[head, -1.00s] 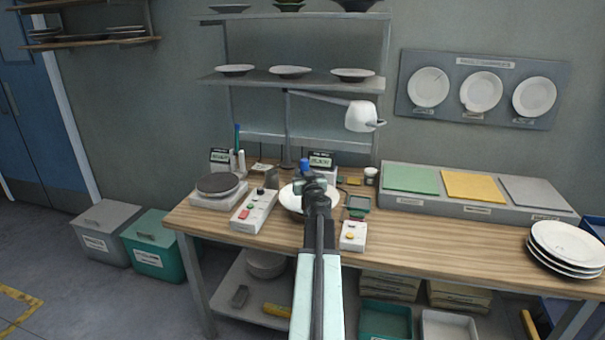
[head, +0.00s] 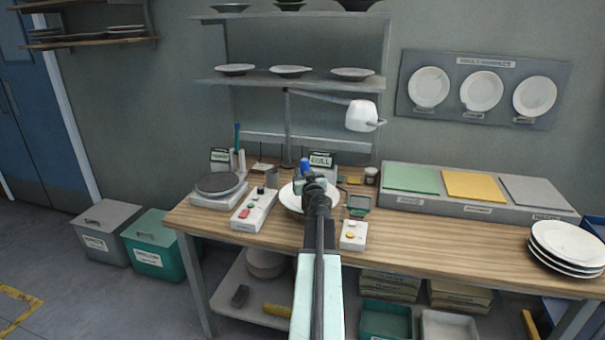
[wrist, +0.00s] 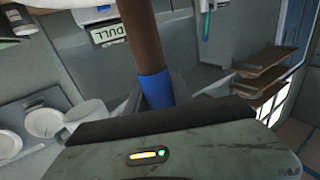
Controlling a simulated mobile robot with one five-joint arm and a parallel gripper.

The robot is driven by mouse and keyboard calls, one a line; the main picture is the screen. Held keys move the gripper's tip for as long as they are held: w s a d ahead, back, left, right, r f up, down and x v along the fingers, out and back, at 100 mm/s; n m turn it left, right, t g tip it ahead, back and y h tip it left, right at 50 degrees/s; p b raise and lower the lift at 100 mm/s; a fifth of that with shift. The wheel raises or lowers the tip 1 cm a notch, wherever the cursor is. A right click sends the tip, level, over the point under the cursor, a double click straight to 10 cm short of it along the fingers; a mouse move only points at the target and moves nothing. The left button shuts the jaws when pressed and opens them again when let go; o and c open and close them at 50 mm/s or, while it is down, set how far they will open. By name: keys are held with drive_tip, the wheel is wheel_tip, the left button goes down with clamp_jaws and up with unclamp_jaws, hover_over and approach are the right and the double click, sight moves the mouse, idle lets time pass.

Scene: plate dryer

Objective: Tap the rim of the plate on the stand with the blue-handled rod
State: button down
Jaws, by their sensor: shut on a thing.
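The white plate (head: 290,196) lies on its stand near the middle of the bench, partly hidden behind my gripper; the stand itself is mostly hidden. My gripper (head: 312,184) is over the plate's right part in the head view. In the wrist view the jaws (wrist: 158,98) are shut on the rod's blue handle (wrist: 155,87). The rod's brown shaft (wrist: 142,35) runs up out of that frame. Blue also shows above my gripper in the head view (head: 305,165). I cannot tell whether the rod touches the rim. A display (wrist: 108,33) reads "DULL".
Left of the plate are a switch box (head: 254,209) and a round-topped device (head: 219,184). A yellow-button box (head: 353,235) stands right of my gripper. A lamp (head: 361,116) hangs above. Stacked plates (head: 566,245) stand far right.

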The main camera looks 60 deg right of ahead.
drive_tip(key=shift+r, duration=0.1)
wheel_tip(320, 180, up, 7)
drive_tip(key=p, duration=0.7)
